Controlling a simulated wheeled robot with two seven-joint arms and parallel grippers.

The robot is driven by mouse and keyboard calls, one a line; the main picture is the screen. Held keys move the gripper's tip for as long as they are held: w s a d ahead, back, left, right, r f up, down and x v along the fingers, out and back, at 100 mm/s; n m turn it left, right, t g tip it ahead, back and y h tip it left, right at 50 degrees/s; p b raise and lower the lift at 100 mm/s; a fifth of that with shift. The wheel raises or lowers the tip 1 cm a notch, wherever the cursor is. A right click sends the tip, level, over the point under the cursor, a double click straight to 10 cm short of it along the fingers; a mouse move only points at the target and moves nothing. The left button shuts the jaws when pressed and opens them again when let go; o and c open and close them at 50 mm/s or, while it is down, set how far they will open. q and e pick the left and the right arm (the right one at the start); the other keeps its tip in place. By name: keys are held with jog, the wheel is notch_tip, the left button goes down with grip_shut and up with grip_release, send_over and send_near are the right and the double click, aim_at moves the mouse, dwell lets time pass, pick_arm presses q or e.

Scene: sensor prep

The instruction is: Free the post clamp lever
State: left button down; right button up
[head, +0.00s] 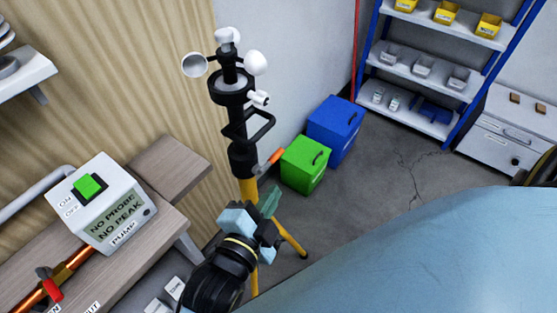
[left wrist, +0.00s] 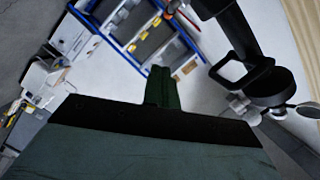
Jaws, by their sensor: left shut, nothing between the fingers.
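The post (head: 237,125) stands upright on a yellow tripod, with white cups at its top and a black loop handle on its side. A clamp lever with an orange tip (head: 276,156) sticks out to the right from the black collar (head: 242,158). My left gripper (head: 269,203) is shut and empty, just below the lever and in front of the yellow leg; I cannot tell whether it touches. In the left wrist view, the shut fingers (left wrist: 161,88) point up the picture, and the black post (left wrist: 240,40) is at the right. The right gripper is not in view.
A pump box with a green button (head: 88,186) sits on the wooden bench at the left. A green bin (head: 304,165) and a blue bin (head: 335,128) stand behind the post. Shelving (head: 430,70) stands at the back right. The floor between is clear.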

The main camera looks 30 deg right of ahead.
aim_at(270, 160)
pick_arm(q)
jog(key=shift+d+r, duration=0.1)
jog(key=shift+r, duration=0.15)
jog(key=w+d+f+b, duration=0.1)
jog(key=w+d+f, duration=0.2)
jog(key=w+d, duration=0.4)
jog(key=shift+w+f, duration=0.3)
jog(key=shift+w, duration=0.5)
jog(key=shift+w+a, duration=0.1)
